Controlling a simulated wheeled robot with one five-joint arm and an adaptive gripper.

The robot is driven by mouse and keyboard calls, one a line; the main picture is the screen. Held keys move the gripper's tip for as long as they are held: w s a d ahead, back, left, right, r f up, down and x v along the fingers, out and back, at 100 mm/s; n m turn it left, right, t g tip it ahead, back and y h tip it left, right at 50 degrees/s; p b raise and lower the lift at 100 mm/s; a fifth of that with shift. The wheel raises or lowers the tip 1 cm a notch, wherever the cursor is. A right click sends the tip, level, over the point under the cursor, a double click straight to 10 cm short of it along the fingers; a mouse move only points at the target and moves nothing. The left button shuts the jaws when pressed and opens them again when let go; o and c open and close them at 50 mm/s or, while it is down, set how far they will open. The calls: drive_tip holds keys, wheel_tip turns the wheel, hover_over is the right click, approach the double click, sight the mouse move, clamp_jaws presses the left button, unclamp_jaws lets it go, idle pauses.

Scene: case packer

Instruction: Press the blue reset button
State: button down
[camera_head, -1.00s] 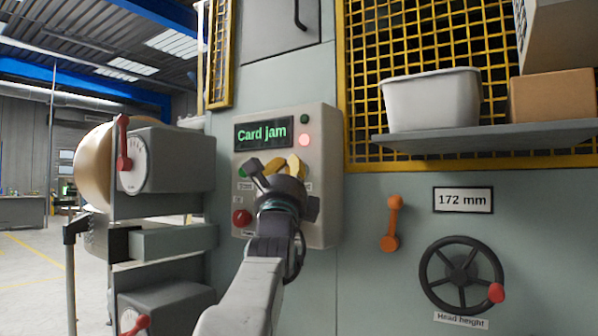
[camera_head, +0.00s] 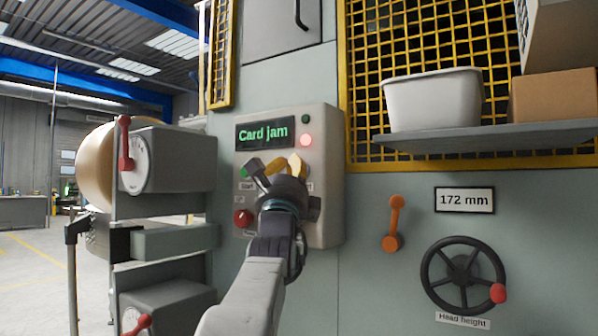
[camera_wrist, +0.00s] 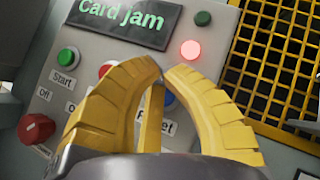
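The control panel (camera_head: 325,170) is a light box on the machine front, with a screen reading "Card jam" (camera_head: 265,132). In the wrist view a bit of the blue reset button (camera_wrist: 169,98) shows between my gripper's fingers, above a partly covered label ending in "et". The rest of it is hidden by the yellow fingers. My gripper (camera_wrist: 162,72) is in front of the panel with its fingertips drawn nearly together and nothing seen between them. It also shows in the head view (camera_head: 277,165), covering the button there. I cannot tell whether it touches the panel.
A green Start button (camera_wrist: 68,57), a partly hidden red button (camera_wrist: 105,69) and a red knob (camera_wrist: 37,128) are left of the fingers. A pinkish lamp (camera_wrist: 190,50) glows above right. An orange lever (camera_head: 394,222) and handwheel (camera_head: 462,275) are at right.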

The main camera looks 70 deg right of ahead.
drive_tip(key=shift+s+d, duration=0.2)
drive_tip(key=shift+d, duration=0.65)
idle(1.1)
drive_tip(key=shift+a, duration=0.1)
drive_tip(key=shift+w+a+b, duration=0.15)
drive_tip(key=shift+a+b, duration=0.6)
drive_tip(key=shift+b, duration=0.05)
idle(0.9)
